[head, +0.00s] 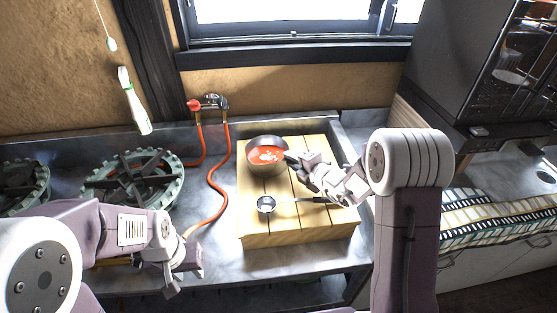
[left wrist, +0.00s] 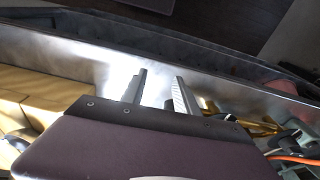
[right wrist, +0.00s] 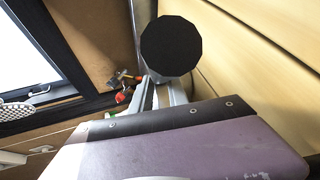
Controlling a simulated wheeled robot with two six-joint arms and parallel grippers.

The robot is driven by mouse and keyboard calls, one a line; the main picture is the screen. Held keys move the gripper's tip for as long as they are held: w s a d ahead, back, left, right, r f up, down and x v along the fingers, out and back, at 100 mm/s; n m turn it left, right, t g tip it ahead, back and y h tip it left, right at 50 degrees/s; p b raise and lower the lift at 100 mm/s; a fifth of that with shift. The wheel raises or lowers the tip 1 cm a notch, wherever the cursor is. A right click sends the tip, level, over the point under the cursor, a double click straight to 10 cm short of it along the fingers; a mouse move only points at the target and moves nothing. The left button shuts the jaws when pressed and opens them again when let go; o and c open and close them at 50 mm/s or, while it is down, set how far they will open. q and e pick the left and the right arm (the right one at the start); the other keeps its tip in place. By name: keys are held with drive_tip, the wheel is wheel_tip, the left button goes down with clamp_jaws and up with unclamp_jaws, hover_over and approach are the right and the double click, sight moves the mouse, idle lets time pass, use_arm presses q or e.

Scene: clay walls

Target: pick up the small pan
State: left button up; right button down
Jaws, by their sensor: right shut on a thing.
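A ladle (head: 266,204) with a black handle lies on the board in front of the pan. Green burners (head: 132,178) stand to the left, with an orange hose (head: 219,180) between them and the board. A white bottle (head: 133,101) is at the wall. A striped cloth (head: 490,217) is right.

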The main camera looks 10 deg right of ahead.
drive_tip(key=shift+r, duration=0.1)
